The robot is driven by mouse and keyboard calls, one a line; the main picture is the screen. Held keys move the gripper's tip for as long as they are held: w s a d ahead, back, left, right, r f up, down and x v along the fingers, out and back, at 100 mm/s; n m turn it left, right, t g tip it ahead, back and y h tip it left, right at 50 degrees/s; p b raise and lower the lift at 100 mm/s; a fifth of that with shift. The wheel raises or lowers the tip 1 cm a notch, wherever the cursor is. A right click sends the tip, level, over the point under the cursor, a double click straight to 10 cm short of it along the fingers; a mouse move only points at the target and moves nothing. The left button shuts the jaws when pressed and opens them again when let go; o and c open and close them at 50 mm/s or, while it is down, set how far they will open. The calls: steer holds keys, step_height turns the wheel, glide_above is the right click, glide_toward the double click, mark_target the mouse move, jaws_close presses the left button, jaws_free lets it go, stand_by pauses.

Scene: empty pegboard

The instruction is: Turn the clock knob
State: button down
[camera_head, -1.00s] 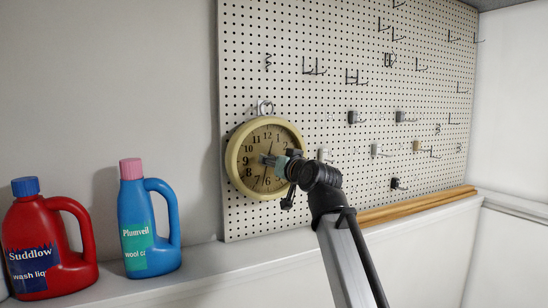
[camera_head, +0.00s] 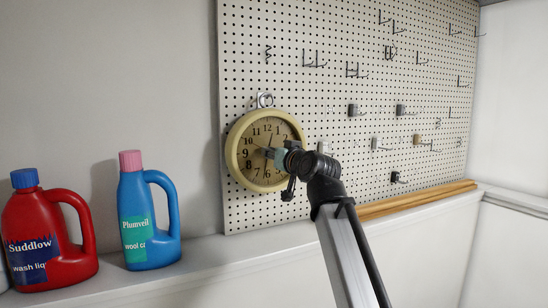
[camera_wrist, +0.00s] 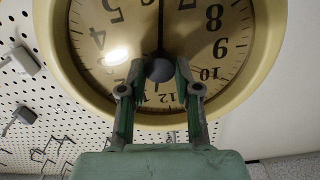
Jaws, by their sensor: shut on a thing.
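The round clock (camera_head: 236,165) has a cream rim and tan face with black numerals and dark hands. It hangs on the pegboard. In the wrist view the clock (camera_wrist: 225,60) looks upside down, and a dark hand runs up from the centre between the 6 and 7. The dark round clock knob (camera_wrist: 160,69) sits at the middle of the face. My gripper (camera_wrist: 160,82) is shut on the knob, with one green-grey finger on each side. In the head view my gripper (camera_head: 272,154) is at the clock's centre, reaching in from the right and partly covering the face.
The pegboard (camera_head: 340,110) carries several metal hooks and small grey holders to the right of the clock. A red jug (camera_head: 70,265) and a blue bottle (camera_head: 160,256) stand on the ledge at left. Wooden strips (camera_head: 415,201) lie along the ledge below the board.

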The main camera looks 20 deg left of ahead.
steer(key=shift+s+a+f+n+b, duration=0.1)
steer(key=shift+n+b, duration=7.1)
steer(key=shift+b, duration=2)
steer(key=c, duration=0.8)
jaws_free()
